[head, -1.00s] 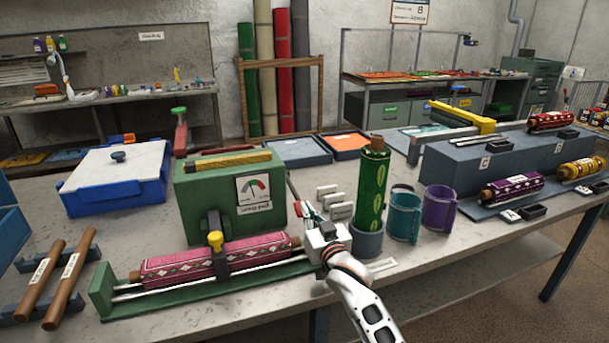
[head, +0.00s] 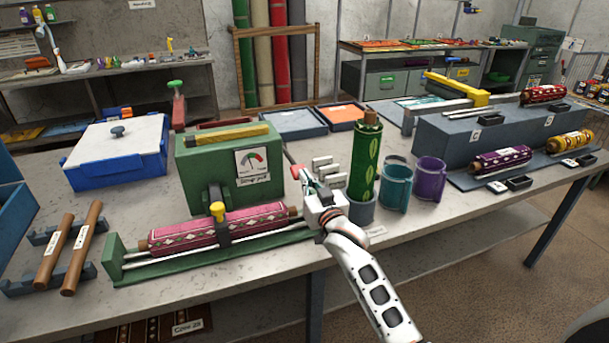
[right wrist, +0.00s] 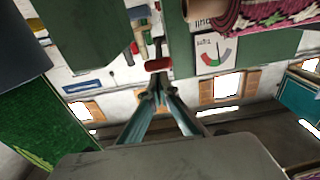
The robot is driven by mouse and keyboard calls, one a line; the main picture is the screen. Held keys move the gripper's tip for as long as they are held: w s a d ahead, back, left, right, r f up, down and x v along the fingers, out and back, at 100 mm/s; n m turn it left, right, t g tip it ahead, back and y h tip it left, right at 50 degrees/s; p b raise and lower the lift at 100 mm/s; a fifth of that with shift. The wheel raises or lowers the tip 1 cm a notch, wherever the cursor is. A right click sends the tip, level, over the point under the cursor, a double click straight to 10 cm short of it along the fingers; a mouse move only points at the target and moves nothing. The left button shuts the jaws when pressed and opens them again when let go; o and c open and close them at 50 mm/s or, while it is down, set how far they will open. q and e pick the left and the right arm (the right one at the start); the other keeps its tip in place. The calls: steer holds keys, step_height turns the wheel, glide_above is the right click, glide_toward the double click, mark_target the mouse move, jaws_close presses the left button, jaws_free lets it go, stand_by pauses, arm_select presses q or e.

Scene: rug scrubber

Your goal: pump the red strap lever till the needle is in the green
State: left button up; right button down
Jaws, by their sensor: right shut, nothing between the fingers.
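The strap lever (head: 290,161) is a thin dark rod with a red grip on the right side of the green machine box (head: 207,181). The red grip (right wrist: 157,65) lies crosswise just beyond my fingertips in the right wrist view. The gauge (head: 252,163) on the box front also shows in the right wrist view (right wrist: 215,52); it has red and green bands, but its needle is too small to read surely. My right gripper (head: 308,180) is shut and empty, close beside the grip; contact cannot be told. My left gripper is out of view.
A pink patterned roll (head: 180,235) lies clamped on the green stand in front of the box. A green roll (head: 365,165) stands upright in a grey cup right beside my right gripper, with teal (head: 397,188) and purple (head: 430,180) mugs beyond.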

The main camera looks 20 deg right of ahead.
arm_select(q)
steer(key=shift+b, duration=0.45)
arm_select(e)
steer(key=s+f, duration=0.1)
steer(key=s, duration=0.9)
steer(key=shift+d+f, duration=0.2)
steer(key=shift+f, duration=0.1)
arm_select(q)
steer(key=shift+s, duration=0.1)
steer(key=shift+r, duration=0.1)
